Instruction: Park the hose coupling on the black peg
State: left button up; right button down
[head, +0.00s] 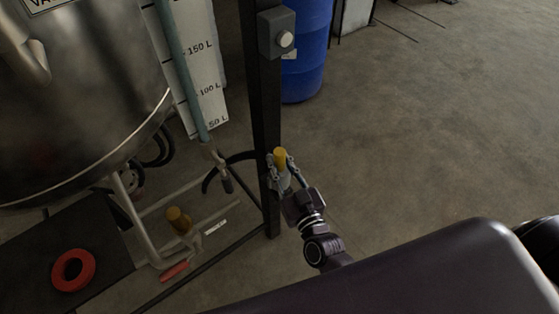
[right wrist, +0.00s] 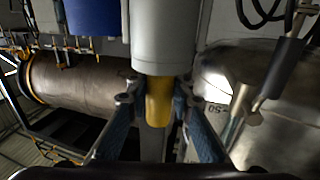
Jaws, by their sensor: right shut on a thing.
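The hose coupling (head: 280,157), with a yellow end and a grey body, is between the fingers of my right gripper (head: 284,172), beside the black upright post. In the right wrist view, the fingers of the right gripper (right wrist: 160,105) close around the yellow part (right wrist: 158,100), with the wide grey cylinder (right wrist: 160,40) above it in the picture. A black hose (head: 240,156) curves behind the post at the coupling's height. I cannot make out the black peg; the post or gripper may hide it. My left gripper is not in view.
The black post (head: 264,100) carries a grey button box (head: 276,34). A steel vessel (head: 80,90) and a level scale (head: 192,60) stand left. Below are a yellow fitting (head: 179,220) and red handle (head: 174,271). A blue drum (head: 305,50) stands behind; floor at right is clear.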

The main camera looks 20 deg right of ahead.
jog(key=shift+f+b, duration=0.45)
jog(key=shift+f, duration=0.15)
jog(key=c, duration=1.7)
grip_release()
jog(key=shift+r, duration=0.1)
jog(key=shift+o, duration=0.4)
jog(key=shift+f, duration=0.2)
jog(key=s+d, duration=0.1)
jog(key=s, duration=1.1)
jog(key=shift+r, duration=0.15)
